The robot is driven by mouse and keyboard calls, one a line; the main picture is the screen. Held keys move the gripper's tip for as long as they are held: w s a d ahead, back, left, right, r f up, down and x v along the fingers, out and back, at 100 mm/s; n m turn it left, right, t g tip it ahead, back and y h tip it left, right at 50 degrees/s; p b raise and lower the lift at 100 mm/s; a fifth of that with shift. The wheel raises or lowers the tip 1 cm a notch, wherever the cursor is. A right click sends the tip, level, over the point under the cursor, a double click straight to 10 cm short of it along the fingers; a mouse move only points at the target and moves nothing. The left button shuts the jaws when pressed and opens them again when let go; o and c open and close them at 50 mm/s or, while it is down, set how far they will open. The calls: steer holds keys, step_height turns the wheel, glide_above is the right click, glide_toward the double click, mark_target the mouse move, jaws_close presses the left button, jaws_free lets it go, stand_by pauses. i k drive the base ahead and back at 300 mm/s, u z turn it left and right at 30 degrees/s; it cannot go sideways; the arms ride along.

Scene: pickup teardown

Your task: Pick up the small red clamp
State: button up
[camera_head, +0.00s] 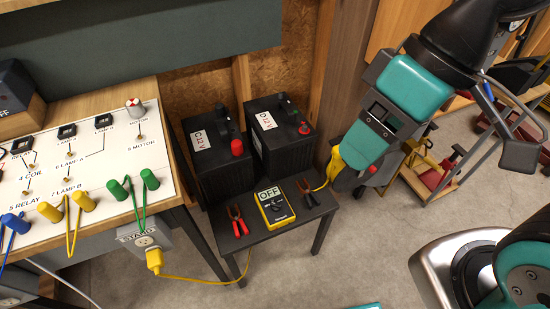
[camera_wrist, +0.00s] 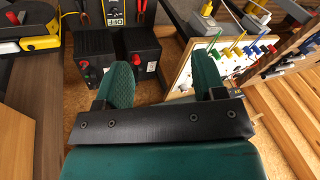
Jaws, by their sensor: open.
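The small red clamp (camera_head: 237,221) lies on the left part of a small dark table, left of the yellow multimeter (camera_head: 273,207). In the wrist view the red clamp (camera_wrist: 141,6) shows only partly at the top edge, beside the multimeter (camera_wrist: 115,12). A darker clamp (camera_head: 307,194) lies right of the multimeter. My gripper (camera_head: 360,148) is right of the table and above it, apart from the red clamp. In the wrist view my gripper (camera_wrist: 163,80) has its two teal fingers wide apart with nothing between them.
Two black batteries (camera_head: 215,165) (camera_head: 280,137) stand behind the small table (camera_head: 262,237). A workbench panel (camera_head: 100,170) with coloured plugs and leads is at left. A yellow cord (camera_head: 190,279) runs from an outlet box below it. Grey floor (camera_head: 350,245) is open in front.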

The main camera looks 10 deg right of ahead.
mark_target(238, 220)
steer(key=z, duration=1.2)
steer(key=i, duration=0.4)
steer(key=u, duration=2.3)
